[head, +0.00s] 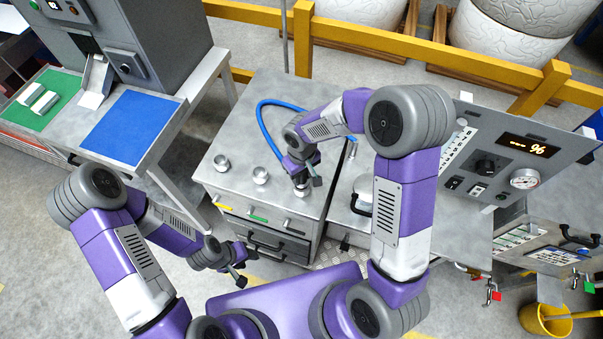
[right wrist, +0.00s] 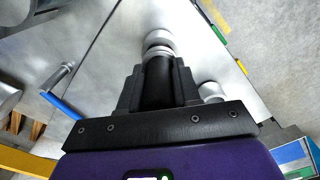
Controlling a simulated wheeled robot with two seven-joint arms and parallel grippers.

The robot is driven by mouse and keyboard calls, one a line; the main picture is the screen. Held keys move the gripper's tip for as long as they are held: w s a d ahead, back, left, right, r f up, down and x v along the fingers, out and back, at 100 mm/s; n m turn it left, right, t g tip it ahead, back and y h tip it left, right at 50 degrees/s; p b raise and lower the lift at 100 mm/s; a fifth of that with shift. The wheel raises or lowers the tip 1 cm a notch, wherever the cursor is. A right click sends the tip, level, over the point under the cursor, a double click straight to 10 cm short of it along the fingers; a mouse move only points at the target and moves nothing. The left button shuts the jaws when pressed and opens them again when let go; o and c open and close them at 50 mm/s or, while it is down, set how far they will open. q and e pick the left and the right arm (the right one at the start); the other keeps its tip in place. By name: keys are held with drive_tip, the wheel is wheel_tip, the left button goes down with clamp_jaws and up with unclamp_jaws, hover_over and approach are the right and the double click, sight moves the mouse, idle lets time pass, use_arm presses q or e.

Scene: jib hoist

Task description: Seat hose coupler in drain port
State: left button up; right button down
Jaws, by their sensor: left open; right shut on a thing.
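My right gripper (head: 302,182) is over the cabinet top, pointing down at the rightmost of three short metal ports. In the right wrist view it (right wrist: 158,88) is shut on a dark cylindrical hose coupler (right wrist: 158,78). The coupler's far end is in line with a silver port (right wrist: 158,38) and appears to meet it; I cannot tell how deep it sits. The other ports, the left one (head: 221,163) and the middle one (head: 260,175), are bare. A blue hose (head: 264,125) arcs behind the gripper. My left gripper (head: 238,268) is open and empty, low before the cabinet.
The cabinet (head: 235,190) has coloured labels and dark drawer handles in front. A control panel (head: 510,150) with a lit display and gauge stands right. A bench with a blue mat (head: 131,126) stands left. A yellow rail (head: 400,45) crosses behind. A yellow bucket (head: 543,320) is lower right.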

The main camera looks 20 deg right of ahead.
drive_tip(key=shift+f+b, duration=0.8)
drive_tip(key=shift+f, duration=0.2)
drive_tip(key=c, duration=0.7)
unclamp_jaws()
drive_tip(key=shift+r, duration=0.1)
drive_tip(key=shift+r, duration=0.1)
wheel_tip(320, 180, up, 8)
drive_tip(key=shift+f+p, duration=0.25)
drive_tip(key=shift+p, duration=0.2)
